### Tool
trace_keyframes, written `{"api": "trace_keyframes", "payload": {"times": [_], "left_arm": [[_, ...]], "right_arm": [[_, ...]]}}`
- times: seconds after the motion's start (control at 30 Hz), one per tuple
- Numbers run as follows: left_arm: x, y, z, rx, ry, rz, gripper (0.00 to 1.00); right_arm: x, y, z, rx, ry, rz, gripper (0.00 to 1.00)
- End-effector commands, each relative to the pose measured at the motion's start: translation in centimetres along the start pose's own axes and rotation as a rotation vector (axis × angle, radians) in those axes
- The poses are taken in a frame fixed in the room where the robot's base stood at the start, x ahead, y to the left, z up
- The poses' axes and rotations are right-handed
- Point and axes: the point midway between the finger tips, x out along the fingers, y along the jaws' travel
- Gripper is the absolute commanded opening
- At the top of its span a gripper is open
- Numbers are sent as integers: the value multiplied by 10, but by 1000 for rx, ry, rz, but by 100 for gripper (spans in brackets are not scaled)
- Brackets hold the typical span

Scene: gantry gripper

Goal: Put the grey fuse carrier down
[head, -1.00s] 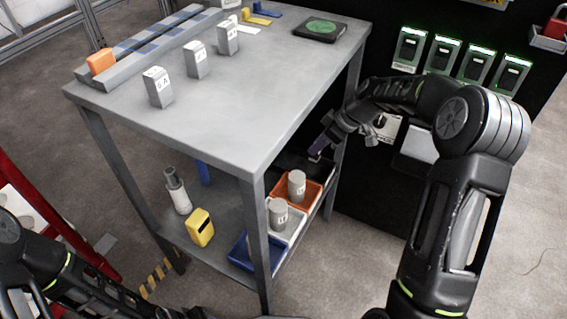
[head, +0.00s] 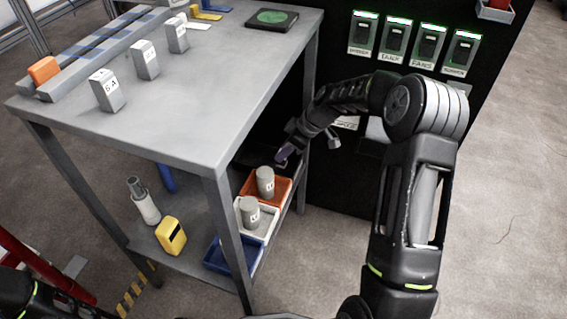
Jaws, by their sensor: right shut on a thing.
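My right gripper (head: 289,149) reaches in at the bench's right side, under the table top and just above the back end of the row of trays on the lower shelf. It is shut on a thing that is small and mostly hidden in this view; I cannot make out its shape. A grey cylinder with a white label (head: 265,181) stands in the orange tray (head: 284,194). Another grey labelled cylinder (head: 250,212) stands in the white tray (head: 266,229). Part of my left arm shows at the bottom left; its gripper is out of view.
The bench (head: 190,120) carries several grey labelled blocks and an orange block (head: 43,70) on its top. A blue tray (head: 216,259) looks empty at the front. A yellow device (head: 171,236) and a grey-white cylinder (head: 144,202) stand on the shelf. The bench leg stands close to the gripper.

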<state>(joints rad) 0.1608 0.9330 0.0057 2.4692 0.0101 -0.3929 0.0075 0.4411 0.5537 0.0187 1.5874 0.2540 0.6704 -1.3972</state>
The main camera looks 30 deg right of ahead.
Motion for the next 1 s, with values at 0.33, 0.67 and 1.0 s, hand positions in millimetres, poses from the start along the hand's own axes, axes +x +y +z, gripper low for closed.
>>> {"api": "trace_keyframes", "payload": {"times": [0.33,0.67,1.0], "left_arm": [[15,-5,-1,-1,6,0,36],[20,-6,-2,-1,12,0,36],[22,-7,-2,-1,12,0,36]], "right_arm": [[30,-1,17,1,-1,-2,0],[43,0,24,0,1,1,0],[46,0,26,0,0,0,33]]}}
